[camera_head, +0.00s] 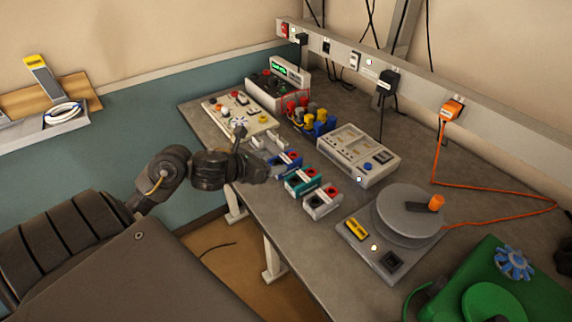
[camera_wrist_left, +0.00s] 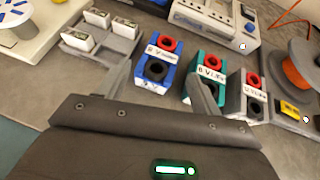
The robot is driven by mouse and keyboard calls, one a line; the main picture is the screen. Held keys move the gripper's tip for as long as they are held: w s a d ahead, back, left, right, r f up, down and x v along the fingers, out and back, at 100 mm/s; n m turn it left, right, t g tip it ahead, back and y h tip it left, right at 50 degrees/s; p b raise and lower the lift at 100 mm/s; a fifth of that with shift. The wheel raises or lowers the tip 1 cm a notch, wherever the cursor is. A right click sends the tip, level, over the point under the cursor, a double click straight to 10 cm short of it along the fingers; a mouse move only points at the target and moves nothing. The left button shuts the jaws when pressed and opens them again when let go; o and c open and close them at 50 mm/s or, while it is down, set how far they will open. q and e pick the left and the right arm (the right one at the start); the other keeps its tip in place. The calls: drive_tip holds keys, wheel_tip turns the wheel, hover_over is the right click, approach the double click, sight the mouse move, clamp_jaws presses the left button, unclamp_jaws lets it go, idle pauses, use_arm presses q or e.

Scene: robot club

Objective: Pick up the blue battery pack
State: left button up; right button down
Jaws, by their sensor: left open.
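The blue battery pack (camera_head: 287,163) stands on the workbench, first in a row with a teal pack (camera_head: 301,182) and a grey pack (camera_head: 322,204). My left gripper (camera_head: 256,160) is open and empty at the bench's front edge, just left of the blue pack. In the left wrist view, the blue pack (camera_wrist_left: 153,84), with a red and a black round terminal on top, shows ahead, between the lines of the two spread fingers (camera_wrist_left: 157,84). The teal pack (camera_wrist_left: 207,62) lies beyond the right finger, which partly covers it. My right gripper is not in view.
A grey holder with white-labelled blocks (camera_wrist_left: 100,38) is left of the blue pack. Behind the packs are a white instrument (camera_head: 358,155) and a rack of coloured cylinders (camera_head: 312,122). A cable reel (camera_head: 408,214) stands to the right. Bare bench (camera_head: 270,203) lies in front of the packs.

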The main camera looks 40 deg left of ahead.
sight(285, 158)
use_arm(q)
drive_tip(key=shift+w, duration=0.15)
drive_tip(key=x, duration=0.4)
drive_tip(key=shift+w+d+p, duration=0.15)
drive_tip(key=shift+w+p, duration=0.1)
drive_tip(key=shift+p, duration=0.1)
drive_tip(key=shift+w+f, duration=0.1)
drive_tip(key=c, duration=1)
